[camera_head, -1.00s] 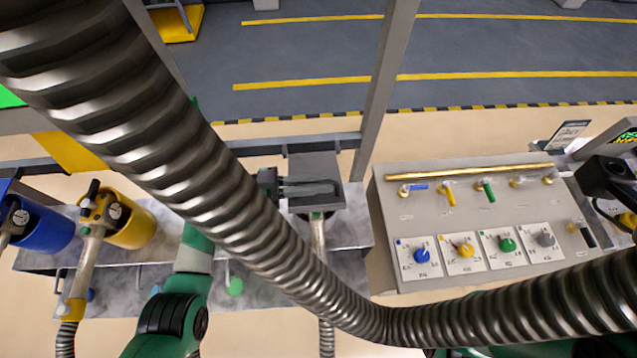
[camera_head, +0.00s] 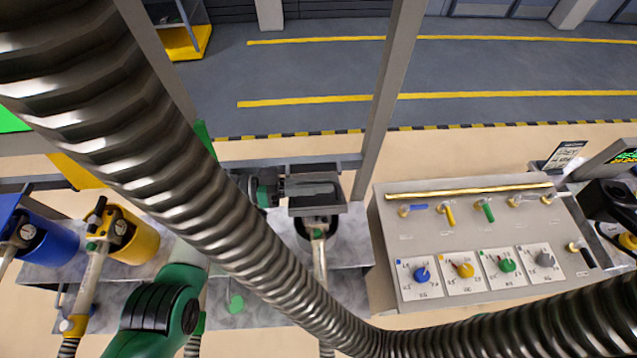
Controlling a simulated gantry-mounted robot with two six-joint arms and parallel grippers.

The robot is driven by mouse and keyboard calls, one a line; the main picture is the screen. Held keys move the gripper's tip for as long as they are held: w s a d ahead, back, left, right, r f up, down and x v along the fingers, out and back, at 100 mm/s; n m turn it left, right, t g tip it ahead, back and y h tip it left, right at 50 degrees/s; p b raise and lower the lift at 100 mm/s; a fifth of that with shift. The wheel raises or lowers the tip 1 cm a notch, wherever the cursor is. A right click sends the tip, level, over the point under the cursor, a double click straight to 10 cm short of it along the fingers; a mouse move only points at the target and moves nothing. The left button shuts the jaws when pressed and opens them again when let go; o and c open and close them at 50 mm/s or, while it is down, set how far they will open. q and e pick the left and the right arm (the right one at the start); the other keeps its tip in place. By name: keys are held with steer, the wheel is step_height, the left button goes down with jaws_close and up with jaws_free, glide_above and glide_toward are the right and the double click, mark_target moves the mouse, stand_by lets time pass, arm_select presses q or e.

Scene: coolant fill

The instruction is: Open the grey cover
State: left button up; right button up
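The grey cover (camera_head: 314,207) is in the middle of the head view, over a dark round opening with a metal nozzle (camera_head: 319,240) at its front. The cover is tilted up, and the dark interior shows below its front edge. My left gripper (camera_head: 308,188) reaches in from the left, its dark fingers lying across the cover and apparently touching it. Whether the fingers are closed on the cover's edge is not clear. The large hose hides part of my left arm. My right gripper does not show.
A thick ribbed metal hose (camera_head: 200,180) crosses the view diagonally. A blue container (camera_head: 50,245) and a yellow container (camera_head: 138,240) stand at the left. A control panel (camera_head: 385,235) with levers and knobs is at the right. A grey post (camera_head: 385,100) rises behind the cover.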

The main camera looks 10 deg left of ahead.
arm_select(q)
steer(key=o, duration=0.4)
steer(key=shift+o, duration=0.2)
steer(key=b+v, duration=0.1)
steer(key=v, duration=1)
steer(key=shift+a, duration=0.3)
steer(key=shift+s, duration=0.1)
